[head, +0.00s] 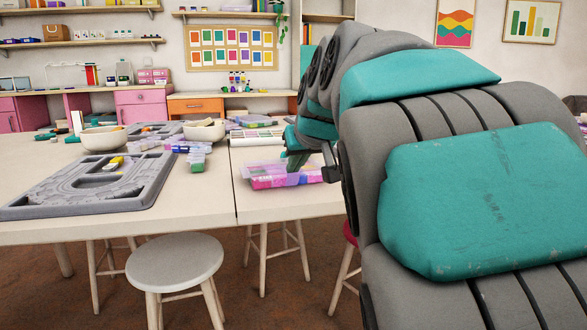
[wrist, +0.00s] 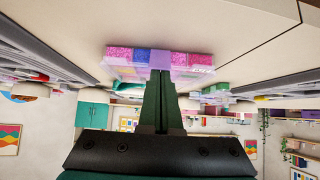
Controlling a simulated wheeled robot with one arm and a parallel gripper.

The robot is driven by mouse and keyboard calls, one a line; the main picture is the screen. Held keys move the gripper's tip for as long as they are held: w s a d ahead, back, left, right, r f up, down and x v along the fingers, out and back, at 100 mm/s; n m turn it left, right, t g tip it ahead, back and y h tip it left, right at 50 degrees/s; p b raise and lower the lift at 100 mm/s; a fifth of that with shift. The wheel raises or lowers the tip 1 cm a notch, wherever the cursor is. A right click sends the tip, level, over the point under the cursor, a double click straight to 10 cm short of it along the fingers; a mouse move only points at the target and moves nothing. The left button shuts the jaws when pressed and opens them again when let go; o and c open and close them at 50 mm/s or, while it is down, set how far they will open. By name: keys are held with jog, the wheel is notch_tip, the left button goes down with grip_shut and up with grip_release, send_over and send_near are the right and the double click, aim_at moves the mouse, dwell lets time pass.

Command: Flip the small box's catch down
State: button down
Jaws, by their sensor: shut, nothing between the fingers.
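A small clear box (head: 268,182) with pink and purple contents lies on the right-hand table in the head view. In the wrist view, which looks upside down, the box (wrist: 118,66) shows pink and blue bead compartments and a pale label.
A white stool (head: 175,262) stands in front. A seam divides the two tables. My arm blocks the right side.

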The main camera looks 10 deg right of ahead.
aim_at(291, 183)
jog(key=shift+s+f, duration=0.3)
jog(key=shift+s, duration=0.15)
jog(key=shift+w, duration=0.15)
jog(key=shift+w+f, duration=0.1)
jog(key=shift+w, duration=0.6)
jog(key=r+p, duration=0.1)
jog(key=w+r+p, duration=0.1)
jog(key=r+p, duration=0.1)
jog(key=r, duration=0.1)
jog(key=shift+w+a, duration=0.1)
jog(key=shift+w, duration=0.3)
jog(key=s+r, duration=0.1)
jog(key=s, duration=0.8)
jog(key=shift+s+d, duration=0.35)
jog(key=shift+s, duration=0.05)
